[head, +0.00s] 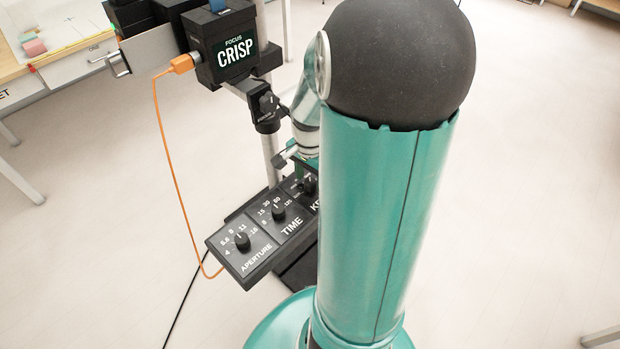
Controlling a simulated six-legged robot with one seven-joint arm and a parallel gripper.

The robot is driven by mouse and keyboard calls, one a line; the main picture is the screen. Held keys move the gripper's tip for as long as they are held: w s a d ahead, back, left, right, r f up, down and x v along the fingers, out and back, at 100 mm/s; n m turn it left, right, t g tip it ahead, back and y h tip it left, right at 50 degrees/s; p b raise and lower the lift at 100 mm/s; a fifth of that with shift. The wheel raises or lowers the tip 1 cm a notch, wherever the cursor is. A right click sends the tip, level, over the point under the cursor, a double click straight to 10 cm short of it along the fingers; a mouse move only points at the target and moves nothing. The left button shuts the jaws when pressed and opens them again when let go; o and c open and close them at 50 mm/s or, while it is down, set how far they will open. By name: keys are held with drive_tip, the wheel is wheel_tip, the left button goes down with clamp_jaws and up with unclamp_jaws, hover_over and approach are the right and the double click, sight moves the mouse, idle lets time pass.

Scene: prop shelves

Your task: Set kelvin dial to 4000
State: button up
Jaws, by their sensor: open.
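The kelvin dial (310,184) is a black knob on the right-hand panel of a dark control box. My arm covers most of that panel, and only the first letters of its label show. The dial's numbers and pointer setting cannot be read. My gripper (289,158) shows only in part at the left edge of my arm, just above the kelvin panel. Its jaws are open, and the fingertips are largely hidden. Whether they touch the dial cannot be told.
The aperture dial (242,241) and time dial (278,213) sit left of the kelvin panel. A black FOCUS box (228,50) reading CRISP stands above, with an orange cable (171,160) hanging down. A desk (70,40) is at upper left. Floor right of my arm is clear.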

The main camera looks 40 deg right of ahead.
drive_tip(key=shift+f, duration=0.45)
drive_tip(key=c, duration=1)
